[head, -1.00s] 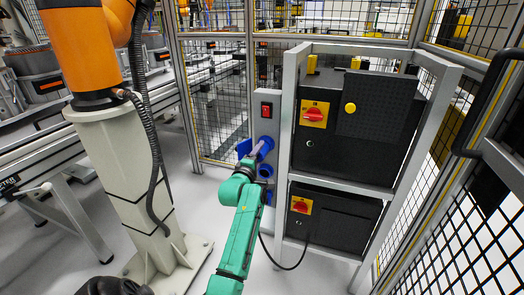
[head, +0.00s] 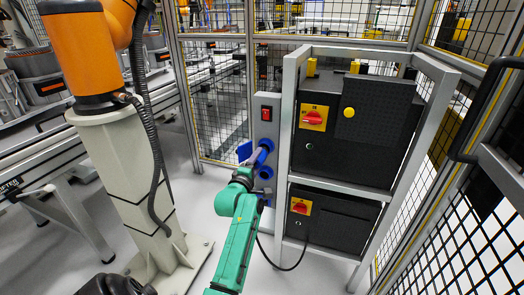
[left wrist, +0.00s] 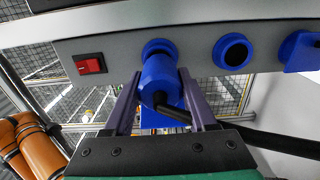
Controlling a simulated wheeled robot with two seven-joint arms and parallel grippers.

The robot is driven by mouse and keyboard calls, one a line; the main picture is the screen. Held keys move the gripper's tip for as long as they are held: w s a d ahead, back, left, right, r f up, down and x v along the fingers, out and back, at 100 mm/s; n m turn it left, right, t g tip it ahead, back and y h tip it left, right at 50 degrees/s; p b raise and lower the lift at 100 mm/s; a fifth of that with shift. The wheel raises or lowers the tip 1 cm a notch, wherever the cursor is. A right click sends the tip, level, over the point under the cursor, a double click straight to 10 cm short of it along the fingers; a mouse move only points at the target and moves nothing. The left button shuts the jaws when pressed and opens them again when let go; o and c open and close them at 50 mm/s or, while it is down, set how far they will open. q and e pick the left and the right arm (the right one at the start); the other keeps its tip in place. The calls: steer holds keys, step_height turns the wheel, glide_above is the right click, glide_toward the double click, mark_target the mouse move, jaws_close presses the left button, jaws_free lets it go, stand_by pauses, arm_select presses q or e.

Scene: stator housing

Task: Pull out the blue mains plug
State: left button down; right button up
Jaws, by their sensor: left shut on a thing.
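The blue mains plug (left wrist: 160,85) shows in the middle of the left wrist view, with a black cable at its near end. It is in line with a blue socket (left wrist: 158,47) on the grey panel (left wrist: 200,57); I cannot tell how far it sits in it. My left gripper (left wrist: 160,98) has its purple fingers on either side of the plug and is shut on it. In the head view the left gripper (head: 254,157) is at the panel, partly hiding the plug. My right gripper is not in view.
A red switch (head: 266,113) is above the sockets. An empty blue socket (left wrist: 233,51) is beside the gripped plug in the left wrist view. A framed black cabinet (head: 345,140) stands right of the panel. A robot pedestal (head: 125,180) stands on the left.

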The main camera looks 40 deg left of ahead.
arm_select(q)
steer(key=shift+s, duration=0.3)
steer(key=p+v, duration=0.4)
steer(key=v, duration=0.2)
steer(key=shift+s, duration=0.15)
